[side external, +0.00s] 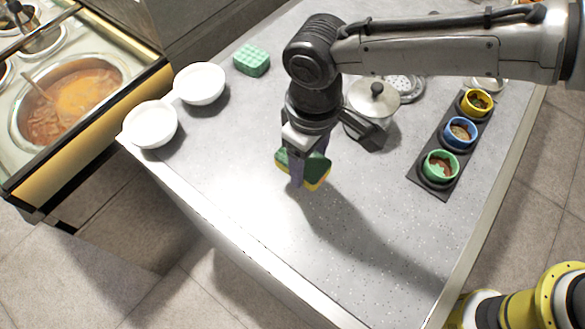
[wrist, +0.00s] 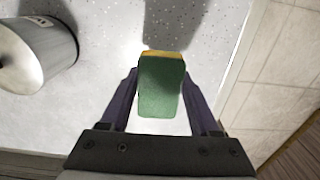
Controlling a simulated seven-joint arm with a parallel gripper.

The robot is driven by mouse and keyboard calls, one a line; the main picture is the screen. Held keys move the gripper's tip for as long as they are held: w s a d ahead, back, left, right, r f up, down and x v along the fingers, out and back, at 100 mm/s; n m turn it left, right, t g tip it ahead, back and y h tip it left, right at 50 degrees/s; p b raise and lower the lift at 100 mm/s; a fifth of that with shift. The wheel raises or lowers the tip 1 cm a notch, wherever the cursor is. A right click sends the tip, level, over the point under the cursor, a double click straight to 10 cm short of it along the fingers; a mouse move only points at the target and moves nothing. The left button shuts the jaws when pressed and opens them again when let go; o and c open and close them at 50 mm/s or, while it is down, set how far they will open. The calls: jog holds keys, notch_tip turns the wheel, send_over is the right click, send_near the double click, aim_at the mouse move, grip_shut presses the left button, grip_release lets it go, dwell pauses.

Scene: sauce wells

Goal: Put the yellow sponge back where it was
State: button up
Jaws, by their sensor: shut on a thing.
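The yellow sponge (side external: 318,174) has a dark green top layer and a yellow lower layer. My gripper (side external: 307,170) is shut on it and holds it over the front left part of the grey counter. In the wrist view the sponge (wrist: 161,88) sits between the two fingers of my gripper (wrist: 160,95), green face toward the camera, with a yellow strip at its far edge. A shadow lies on the counter near it. I cannot tell exactly how high it is above the counter.
A green sponge (side external: 251,60) and two white bowls (side external: 151,125) (side external: 200,84) stand at the left. A lidded metal pot (side external: 372,112) is behind my gripper. A dark tray (side external: 421,187) holds yellow, blue and green cups at right. The counter's front is clear.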

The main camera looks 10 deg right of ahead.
jog(key=f, duration=0.1)
jog(key=w+a+f, duration=0.1)
jog(key=a+f, duration=0.1)
jog(key=shift+w+a+f, duration=0.15)
jog(key=shift+w+a, duration=0.05)
jog(key=shift+w, duration=0.15)
jog(key=shift+f, duration=1.55)
jog(key=shift+f, duration=0.1)
jog(key=o, duration=1.2)
notch_tip(320, 180, up, 12)
jog(key=shift+f, duration=0.25)
jog(key=shift+r, duration=0.4)
